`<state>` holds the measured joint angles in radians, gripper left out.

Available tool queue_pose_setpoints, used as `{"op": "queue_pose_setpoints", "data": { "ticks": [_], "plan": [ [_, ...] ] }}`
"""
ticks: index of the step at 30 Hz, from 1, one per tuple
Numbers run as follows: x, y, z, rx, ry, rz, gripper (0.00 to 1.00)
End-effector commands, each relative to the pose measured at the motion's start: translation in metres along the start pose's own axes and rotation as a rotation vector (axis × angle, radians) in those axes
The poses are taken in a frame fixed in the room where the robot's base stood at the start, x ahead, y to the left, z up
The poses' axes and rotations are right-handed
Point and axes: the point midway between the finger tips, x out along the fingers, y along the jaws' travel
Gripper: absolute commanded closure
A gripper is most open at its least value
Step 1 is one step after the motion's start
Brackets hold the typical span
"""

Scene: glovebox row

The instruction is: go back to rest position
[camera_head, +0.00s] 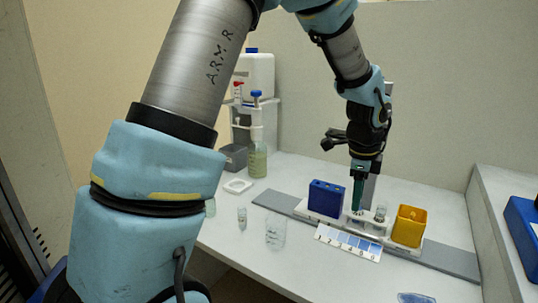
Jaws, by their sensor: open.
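My arm reaches from the left foreground over the top and down to the bench (330,257) on the right. My gripper (357,205) points straight down over the white rack (391,236), between a blue block (326,198) and a small clear vial (380,213). Its narrow green fingers are open and end very close to the rack. Whether the tips touch anything there is too small to tell.
A yellow container (409,226) stands at the rack's right end, with a numbered blue card (348,242) in front. A clear beaker (275,232) and small vial (242,217) stand left. Bottles (258,160) stand behind. A raised side surface (505,225) borders the right.

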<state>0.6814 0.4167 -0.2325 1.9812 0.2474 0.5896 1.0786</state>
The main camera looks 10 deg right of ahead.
Motion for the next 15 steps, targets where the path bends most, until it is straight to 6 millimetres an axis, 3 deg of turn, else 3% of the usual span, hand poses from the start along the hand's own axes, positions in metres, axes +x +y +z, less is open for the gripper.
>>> {"op": "queue_pose_setpoints", "data": {
  "ticks": [5, 9, 12, 15],
  "plan": [
    [-0.014, 0.031, 0.098, -0.475, -0.039, 0.006, 0.55],
    [-0.028, 0.086, 0.182, -1.016, -0.072, 0.002, 0.55],
    [-0.037, 0.132, 0.225, -1.389, -0.089, -0.009, 0.55],
    [-0.044, 0.173, 0.252, -1.703, -0.099, -0.022, 0.55]
  ]
}}
